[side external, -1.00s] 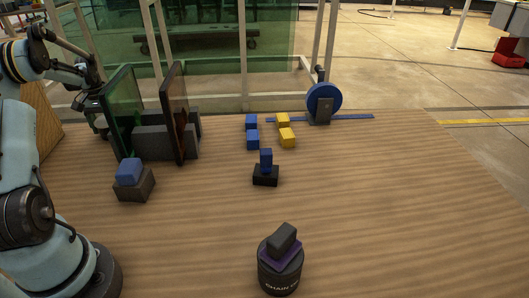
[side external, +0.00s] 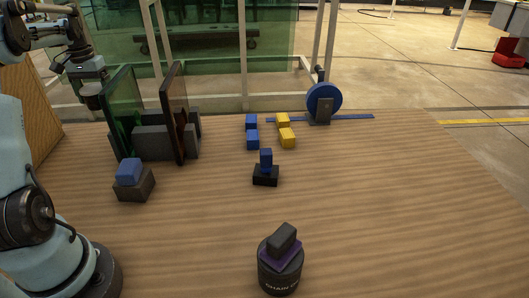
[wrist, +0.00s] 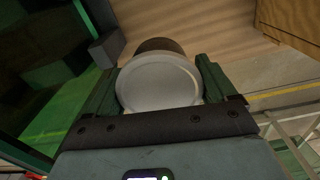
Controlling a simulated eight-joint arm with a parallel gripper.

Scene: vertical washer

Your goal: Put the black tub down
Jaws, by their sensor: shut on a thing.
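My gripper (wrist: 158,92) is shut on a round tub (wrist: 158,83) with a pale grey top and a dark brownish side, between its two dark green fingers in the wrist view. In the side external view my gripper (side external: 91,88) is at the far left, just left of the green glass panel (side external: 122,112). It points down, with the small dark tub (side external: 92,101) at its fingers, above the table. The tub's lower part is hard to make out.
A brown-tinted panel (side external: 173,110) and dark grey blocks (side external: 150,143) stand beside the green panel. A labelled black container (side external: 279,277) with a dark block on top stands at the front. Blue blocks (side external: 252,140) and yellow blocks (side external: 288,138) lie mid-table. The right of the table is clear.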

